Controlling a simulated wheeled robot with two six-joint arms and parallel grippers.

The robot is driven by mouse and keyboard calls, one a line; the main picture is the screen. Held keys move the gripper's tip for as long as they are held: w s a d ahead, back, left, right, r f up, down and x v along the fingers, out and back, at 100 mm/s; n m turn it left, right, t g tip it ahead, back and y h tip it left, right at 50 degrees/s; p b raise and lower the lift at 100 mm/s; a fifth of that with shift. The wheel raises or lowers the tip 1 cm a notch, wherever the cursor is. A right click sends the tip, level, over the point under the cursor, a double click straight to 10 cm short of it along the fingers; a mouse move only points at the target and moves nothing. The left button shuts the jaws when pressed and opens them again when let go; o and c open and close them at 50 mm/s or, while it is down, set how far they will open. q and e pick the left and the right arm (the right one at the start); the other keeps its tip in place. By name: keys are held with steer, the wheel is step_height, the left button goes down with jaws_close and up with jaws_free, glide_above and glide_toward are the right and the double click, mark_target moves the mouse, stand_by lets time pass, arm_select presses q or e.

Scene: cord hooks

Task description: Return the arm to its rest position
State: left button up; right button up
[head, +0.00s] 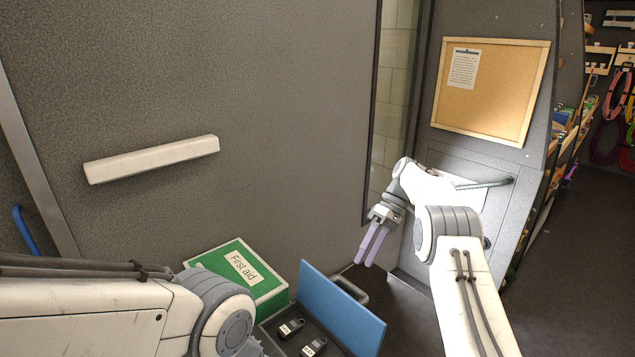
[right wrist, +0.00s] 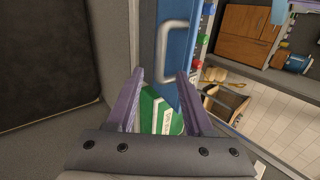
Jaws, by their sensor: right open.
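My right gripper (head: 366,262) hangs at the end of my right arm in the head view, its purple fingers pointing down in front of the grey wall. It is open and empty, with a gap between the fingers. In the right wrist view my right gripper (right wrist: 160,74) shows both fingers apart with nothing between them at the tips. A green and white box lies beyond them in that view. My left arm comes in from the lower left of the head view. Its gripper is out of sight.
A green first aid box (head: 262,302) and an open case with a blue lid (head: 340,312) are low in the head view. A white bar (head: 152,159) is on the wall. A corkboard (head: 490,92) hangs behind my right arm.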

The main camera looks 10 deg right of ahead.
steer(key=s+a+r, duration=0.1)
steer(key=a, duration=0.2)
steer(key=s+a+r+h, duration=0.1)
steer(key=s+a+r, duration=0.1)
steer(key=a, duration=0.1)
steer(key=s+a+r+h, duration=0.1)
steer(key=a+r, duration=0.1)
steer(key=a, duration=0.1)
steer(key=shift+s+a+r+t, duration=0.25)
steer(key=shift+a+t, duration=0.05)
steer(key=shift+a, duration=0.1)
steer(key=s+a+r+t+h, duration=0.1)
steer(key=s+a+r+h, duration=0.15)
steer(key=s+a, duration=0.55)
steer(key=s+d+f+t, duration=0.1)
steer(key=s+d, duration=0.1)
steer(key=s, duration=1)
steer(key=s+d+f+t, duration=0.2)
steer(key=s, duration=1)
steer(key=shift+s+f+h, duration=0.2)
steer(key=shift+s+h, duration=0.05)
steer(key=shift+h, duration=0.2)
